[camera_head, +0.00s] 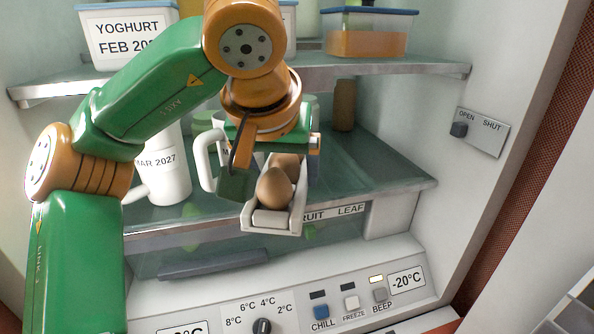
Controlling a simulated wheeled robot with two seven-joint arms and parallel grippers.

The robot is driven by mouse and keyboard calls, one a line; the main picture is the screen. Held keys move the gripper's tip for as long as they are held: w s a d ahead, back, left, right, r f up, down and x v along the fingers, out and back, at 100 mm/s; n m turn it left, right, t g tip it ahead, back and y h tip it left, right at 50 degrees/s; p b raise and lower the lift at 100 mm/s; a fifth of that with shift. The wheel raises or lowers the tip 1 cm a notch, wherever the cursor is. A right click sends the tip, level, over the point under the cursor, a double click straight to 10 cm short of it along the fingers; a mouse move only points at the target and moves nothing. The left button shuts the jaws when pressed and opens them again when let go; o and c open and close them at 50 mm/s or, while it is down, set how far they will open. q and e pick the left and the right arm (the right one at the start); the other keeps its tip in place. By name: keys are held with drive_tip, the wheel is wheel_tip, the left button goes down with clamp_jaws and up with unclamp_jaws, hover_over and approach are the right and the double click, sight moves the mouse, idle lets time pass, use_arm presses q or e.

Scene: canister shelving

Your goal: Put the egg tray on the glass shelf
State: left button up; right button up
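The egg tray (273,222) is a small pale tray with brown eggs (275,188) in it. It is in the middle of the head view, in front of the lower glass shelf (375,172), and its near end overlaps the shelf's front edge. My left gripper (272,180) reaches down over the tray from above, with a green finger at the tray's left side. It appears shut on the tray; the far finger is mostly hidden. Whether the tray touches the shelf is not clear. My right gripper is not in view.
White jugs (168,175) stand on the glass shelf to the left, and a brown canister (344,105) stands at the back. The upper shelf (400,67) holds tubs. Free shelf shows to the right. A drawer (215,262) and control panel (330,300) lie below.

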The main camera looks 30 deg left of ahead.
use_arm(q)
drive_tip(key=w+a+f, duration=0.1)
drive_tip(key=w, duration=0.1)
drive_tip(key=w+a+f, duration=0.1)
drive_tip(key=w+f, duration=0.1)
drive_tip(key=w, duration=0.1)
drive_tip(key=w+a+f, duration=0.2)
drive_tip(key=w, duration=0.1)
drive_tip(key=shift+f+b, duration=0.1)
drive_tip(key=shift+b, duration=0.3)
drive_tip(key=w+f+p, duration=0.1)
drive_tip(key=w+a, duration=0.1)
drive_tip(key=shift+w+a+f+p, duration=0.2)
drive_tip(key=shift+w+f+p, duration=0.15)
drive_tip(key=shift+p, duration=0.05)
drive_tip(key=shift+w+a+f, duration=0.15)
drive_tip(key=shift+w+f, duration=0.15)
drive_tip(key=shift+f, duration=0.15)
drive_tip(key=o, duration=1.3)
drive_tip(key=shift+s, duration=0.1)
drive_tip(key=shift+o, duration=0.2)
drive_tip(key=shift+r, duration=0.1)
